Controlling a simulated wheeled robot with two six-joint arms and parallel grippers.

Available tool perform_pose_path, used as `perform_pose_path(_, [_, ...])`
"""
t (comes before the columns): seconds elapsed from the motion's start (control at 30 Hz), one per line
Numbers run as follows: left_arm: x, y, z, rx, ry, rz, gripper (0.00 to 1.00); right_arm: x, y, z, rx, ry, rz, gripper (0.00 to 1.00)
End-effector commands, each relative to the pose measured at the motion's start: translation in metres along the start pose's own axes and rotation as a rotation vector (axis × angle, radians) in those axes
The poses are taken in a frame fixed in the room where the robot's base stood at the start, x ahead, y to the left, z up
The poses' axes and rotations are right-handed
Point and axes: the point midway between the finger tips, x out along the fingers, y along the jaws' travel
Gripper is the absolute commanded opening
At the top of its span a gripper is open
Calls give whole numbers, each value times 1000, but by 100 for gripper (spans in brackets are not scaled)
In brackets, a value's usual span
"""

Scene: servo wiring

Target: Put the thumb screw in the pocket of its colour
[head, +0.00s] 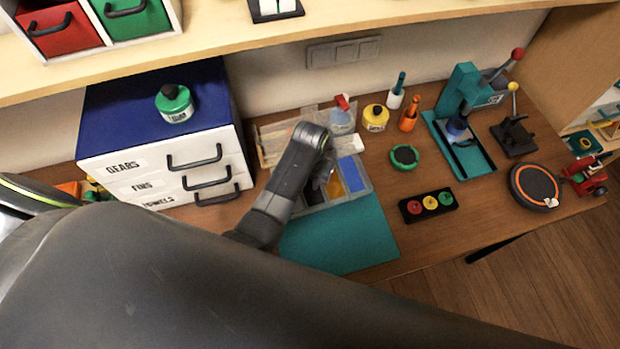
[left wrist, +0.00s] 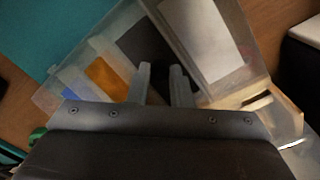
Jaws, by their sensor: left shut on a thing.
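My left gripper (head: 322,178) reaches down over an open clear organiser box (head: 366,185) on the workbench. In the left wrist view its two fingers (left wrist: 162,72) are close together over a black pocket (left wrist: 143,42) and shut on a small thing. This is likely the thumb screw, but it is dark against the black and its shape and colour cannot be made out. An orange pocket (left wrist: 106,78) and a blue pocket (head: 351,173) lie beside the black one. The arm hides part of the box in the head view. My right gripper is not in view.
A teal mat (head: 345,235) lies in front of the box. A drawer cabinet (head: 165,160) stands to the left. Bottles, a green round dish (head: 404,156), a black tray with coloured discs (head: 428,205) and a teal press (head: 460,120) stand to the right.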

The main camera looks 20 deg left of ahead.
Motion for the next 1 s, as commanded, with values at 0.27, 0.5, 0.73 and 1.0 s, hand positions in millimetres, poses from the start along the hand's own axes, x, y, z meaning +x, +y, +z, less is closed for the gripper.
perform_pose_path(0.27, [1, 0, 0, 0, 0, 0, 28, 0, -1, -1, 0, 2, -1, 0])
perform_pose_path(0.5, [0, 0, 0, 0, 0, 0, 28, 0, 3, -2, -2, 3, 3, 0])
perform_pose_path(0.73, [-14, 0, -1, -1, 3, 0, 28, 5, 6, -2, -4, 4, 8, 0])
perform_pose_path(1.0, [-63, 0, -2, 1, 7, 1, 28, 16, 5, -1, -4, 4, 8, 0])
